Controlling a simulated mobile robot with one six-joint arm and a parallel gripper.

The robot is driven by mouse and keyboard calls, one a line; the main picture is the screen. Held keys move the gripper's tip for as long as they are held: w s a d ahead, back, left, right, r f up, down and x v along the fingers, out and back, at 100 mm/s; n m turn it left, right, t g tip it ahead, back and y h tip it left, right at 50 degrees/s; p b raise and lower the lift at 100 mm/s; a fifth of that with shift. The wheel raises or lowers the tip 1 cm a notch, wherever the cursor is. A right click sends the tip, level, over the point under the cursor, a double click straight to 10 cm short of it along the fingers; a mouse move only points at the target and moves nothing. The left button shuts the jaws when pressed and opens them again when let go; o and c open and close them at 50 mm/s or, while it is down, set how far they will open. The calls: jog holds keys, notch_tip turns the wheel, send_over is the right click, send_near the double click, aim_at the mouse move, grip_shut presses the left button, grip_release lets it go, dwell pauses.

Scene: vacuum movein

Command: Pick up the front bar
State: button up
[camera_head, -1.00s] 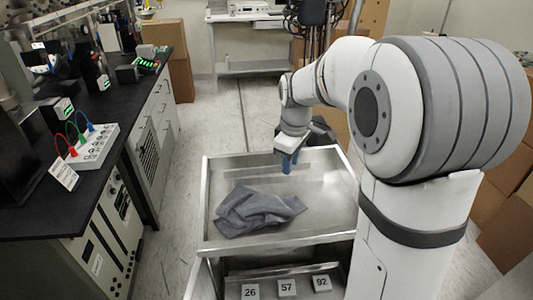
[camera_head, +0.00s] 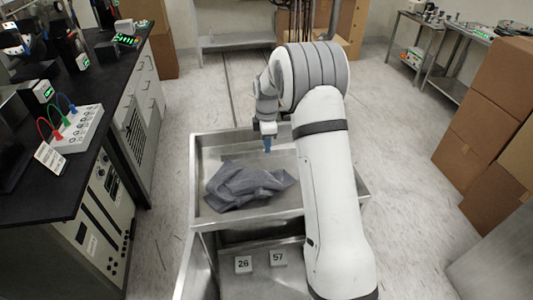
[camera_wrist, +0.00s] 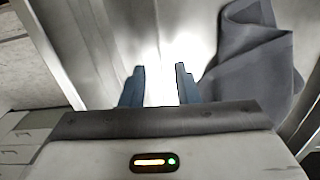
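My gripper (camera_head: 267,146) hangs over the back part of the upper metal tray (camera_head: 197,180), with its blue fingertips pointing down. In the wrist view its two blue fingers (camera_wrist: 160,82) stand apart, with only bright bare metal showing between them. A crumpled grey cloth (camera_head: 245,187) lies in the tray in front of the gripper, and it also shows to the right of the fingers in the wrist view (camera_wrist: 250,75). I cannot make out a separate front bar in either view; my arm covers the right part of the tray.
A black-topped bench (camera_head: 75,170) with instruments stands at left. Cardboard boxes (camera_head: 487,115) stand at right. The floor (camera_head: 410,150) between is clear.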

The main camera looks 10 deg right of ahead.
jog(key=shift+f, duration=1.45)
jog(key=shift+c, duration=0.5)
grip_shut()
